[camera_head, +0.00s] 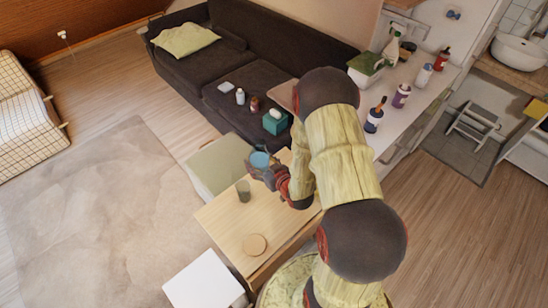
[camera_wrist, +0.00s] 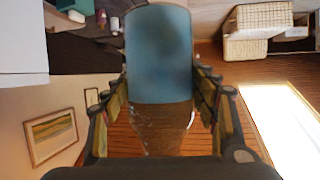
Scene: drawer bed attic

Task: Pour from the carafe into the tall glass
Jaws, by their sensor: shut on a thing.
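The carafe (camera_head: 260,159) shows blue in the head view, just beyond the tall glass and above the wooden table (camera_head: 222,222). My gripper (camera_head: 264,172) is shut on the carafe. In the wrist view the fingers (camera_wrist: 160,98) lie on both sides of the carafe (camera_wrist: 160,55), with blue in its upper part and clear glass below. I cannot tell its tilt surely. The tall glass (camera_head: 244,191) stands upright on the table, a little below and left of the carafe in the head view. It looks dark and see-through; its contents cannot be made out.
A round wooden disc (camera_head: 255,244) lies on the table near its front. Bottles stand on the counter (camera_head: 408,112) behind my arm. A dark sofa (camera_head: 230,65) is at the back.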

